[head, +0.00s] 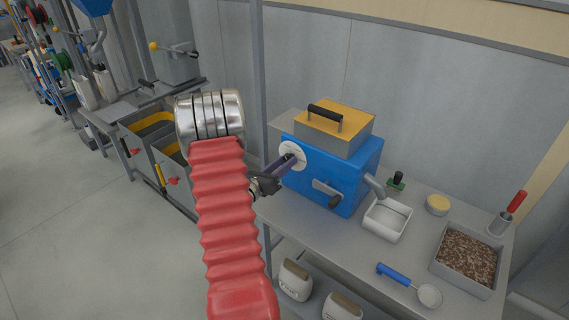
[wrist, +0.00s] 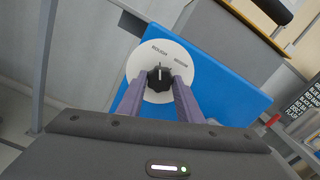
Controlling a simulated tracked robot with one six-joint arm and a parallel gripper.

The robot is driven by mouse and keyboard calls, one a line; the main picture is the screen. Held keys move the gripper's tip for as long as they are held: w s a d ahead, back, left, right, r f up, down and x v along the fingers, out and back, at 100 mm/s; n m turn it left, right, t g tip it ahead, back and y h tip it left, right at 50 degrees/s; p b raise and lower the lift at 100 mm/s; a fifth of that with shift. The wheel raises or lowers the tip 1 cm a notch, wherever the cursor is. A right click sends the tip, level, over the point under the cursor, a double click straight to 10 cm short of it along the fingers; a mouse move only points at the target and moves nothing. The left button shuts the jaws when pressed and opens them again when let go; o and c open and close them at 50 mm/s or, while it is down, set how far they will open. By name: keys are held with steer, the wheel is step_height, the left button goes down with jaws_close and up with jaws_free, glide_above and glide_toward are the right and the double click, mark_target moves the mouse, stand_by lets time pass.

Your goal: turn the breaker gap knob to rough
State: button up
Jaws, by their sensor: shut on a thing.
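The breaker gap knob (wrist: 160,77) is small and black, in the middle of a white round dial (wrist: 136,69) in the wrist view. The dial reads ROUGH at the top and MEDIUM at upper right. The knob's pale mark points about straight up in that view, toward the ROUGH side; exact alignment is too small to tell. My gripper (wrist: 161,86) is shut on the knob, one purple finger on each side. In the head view the dial (head: 292,153) is on the left face of the blue breaker (head: 356,168), and my gripper (head: 289,162) reaches it from the left.
The breaker stands on a grey bench with a crank (head: 328,193) on its front and a spout over a white tray (head: 388,219). A blue-handled scoop (head: 395,275) and a grain bin (head: 467,258) are at right. A grey post (head: 258,80) rises just behind my gripper.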

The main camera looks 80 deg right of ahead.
steer(key=shift+s+a+f, duration=0.15)
steer(key=shift+s+f, duration=0.05)
steer(key=shift+f, duration=0.05)
steer(key=o, duration=1)
steer(key=shift+w+r, duration=0.1)
steer(key=shift+r, duration=0.1)
steer(key=shift+o, duration=0.2)
steer(key=shift+w, duration=0.1)
steer(key=v, duration=1.3)
steer(key=shift+a, duration=0.25)
steer(key=shift+w+f, duration=0.1)
steer(key=shift+f, duration=0.05)
